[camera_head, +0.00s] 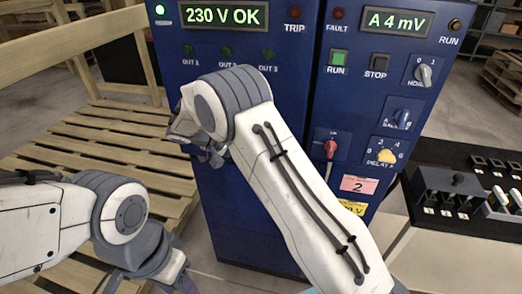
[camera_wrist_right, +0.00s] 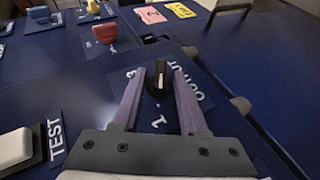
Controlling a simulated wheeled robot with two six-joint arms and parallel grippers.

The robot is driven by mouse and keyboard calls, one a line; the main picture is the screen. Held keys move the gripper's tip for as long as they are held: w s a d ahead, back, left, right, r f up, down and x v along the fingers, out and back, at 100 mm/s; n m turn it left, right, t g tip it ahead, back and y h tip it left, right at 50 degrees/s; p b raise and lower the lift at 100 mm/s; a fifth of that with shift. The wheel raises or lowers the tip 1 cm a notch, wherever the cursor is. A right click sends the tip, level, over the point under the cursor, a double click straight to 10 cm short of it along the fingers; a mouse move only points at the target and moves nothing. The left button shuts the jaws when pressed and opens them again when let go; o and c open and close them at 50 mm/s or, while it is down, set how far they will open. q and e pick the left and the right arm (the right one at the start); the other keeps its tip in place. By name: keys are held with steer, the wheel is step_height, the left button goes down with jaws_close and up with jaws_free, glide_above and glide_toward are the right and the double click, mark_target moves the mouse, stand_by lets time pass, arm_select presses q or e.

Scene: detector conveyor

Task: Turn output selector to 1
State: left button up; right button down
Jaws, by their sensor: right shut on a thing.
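The output selector (camera_wrist_right: 159,82) is a black knob with a white mark on the blue cabinet face. In the right wrist view a "1" is printed below it, a "3" at its upper left and "OUTPUT" at its right. The mark runs roughly up and down the picture; which end points is unclear. My right gripper (camera_wrist_right: 158,74) is shut on the knob, one finger on each side. In the head view my right gripper (camera_head: 193,143) is at the cabinet front and my arm hides the selector. My left gripper (camera_head: 166,284) is low at the left, its fingertips cut off or unclear.
The blue cabinet (camera_head: 235,200) shows "230 V OK" above three OUT lamps. Its right panel has several knobs, RUN (camera_head: 338,59) and STOP (camera_head: 378,63) buttons and a red handle (camera_head: 331,148). A TEST button (camera_wrist_right: 16,147) is near my right gripper. Wooden pallets (camera_head: 100,140) lie at left.

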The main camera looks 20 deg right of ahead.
steer(key=shift+a, duration=0.1)
stand_by(0.4)
steer(key=c, duration=0.8)
jaws_free()
steer(key=b+v, duration=0.1)
steer(key=v, duration=0.9)
steer(key=shift+a, duration=0.3)
